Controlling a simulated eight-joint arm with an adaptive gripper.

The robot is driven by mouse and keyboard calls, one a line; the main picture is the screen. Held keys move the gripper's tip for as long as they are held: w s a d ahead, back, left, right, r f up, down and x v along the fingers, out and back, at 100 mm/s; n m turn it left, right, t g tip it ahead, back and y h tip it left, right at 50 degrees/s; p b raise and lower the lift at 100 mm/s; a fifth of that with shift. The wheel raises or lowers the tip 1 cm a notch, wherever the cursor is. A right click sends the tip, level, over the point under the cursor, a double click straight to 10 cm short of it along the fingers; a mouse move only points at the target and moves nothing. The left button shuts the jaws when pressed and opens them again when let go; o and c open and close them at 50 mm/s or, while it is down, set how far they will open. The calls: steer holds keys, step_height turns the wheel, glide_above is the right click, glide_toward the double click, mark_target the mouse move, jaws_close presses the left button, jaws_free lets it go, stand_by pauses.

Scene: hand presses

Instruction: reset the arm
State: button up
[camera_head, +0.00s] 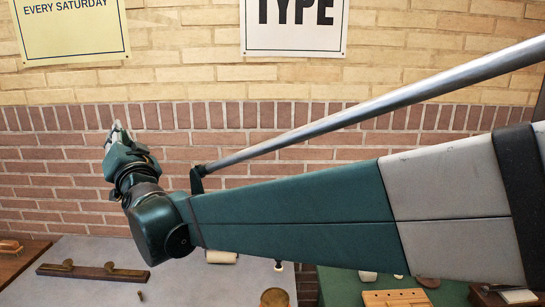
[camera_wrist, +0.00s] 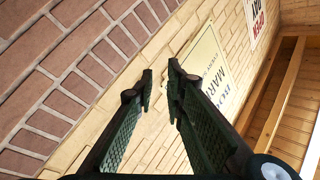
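My gripper (camera_head: 118,131) is at the left in the head view, raised above the tables in front of the brick wall and tipped upward. In the wrist view, its two dark green fingers (camera_wrist: 160,78) stand apart, with bare wall showing in the gap between them. It holds nothing. My arm stretches across the head view from the right edge to the gripper, and hides parts of the wall and tables behind it.
The wall has red brick (camera_head: 270,122) below and yellow brick above, with a yellow sign (camera_head: 68,30) and a white "TYPE" sign (camera_head: 293,25). Below stand a grey table (camera_head: 200,285) with a dark wooden bar (camera_head: 92,272) and a green surface (camera_head: 340,288) with a wooden block (camera_head: 395,298).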

steer(key=s+d+f+n+g+h, duration=0.15)
steer(key=d+f, duration=0.25)
steer(key=d, duration=0.7)
steer(key=s+d+f+g+h, duration=0.15)
steer(key=d+f, duration=0.35)
steer(key=d, duration=0.6)
steer(key=s+d+f+g+h, duration=0.1)
steer(key=d+f+h, duration=0.25)
steer(key=d, duration=0.85)
steer(key=s+d+f+m+g+h, duration=0.1)
steer(key=s+d+f+g+h, duration=0.1)
steer(key=s+d+f, duration=0.9)
steer(key=s+d+f+g+h+p, duration=0.1)
steer(key=s+d+f+g+h, duration=0.2)
steer(key=s+d+f, duration=0.8)
steer(key=s+d+h, duration=0.1)
steer(key=s+d, duration=0.1)
steer(key=d, duration=0.6)
steer(key=shift+s+f+m+g, duration=0.15)
steer(key=shift+f+m+g, duration=0.15)
steer(key=shift+m, duration=0.05)
steer(key=shift+o, duration=0.7)
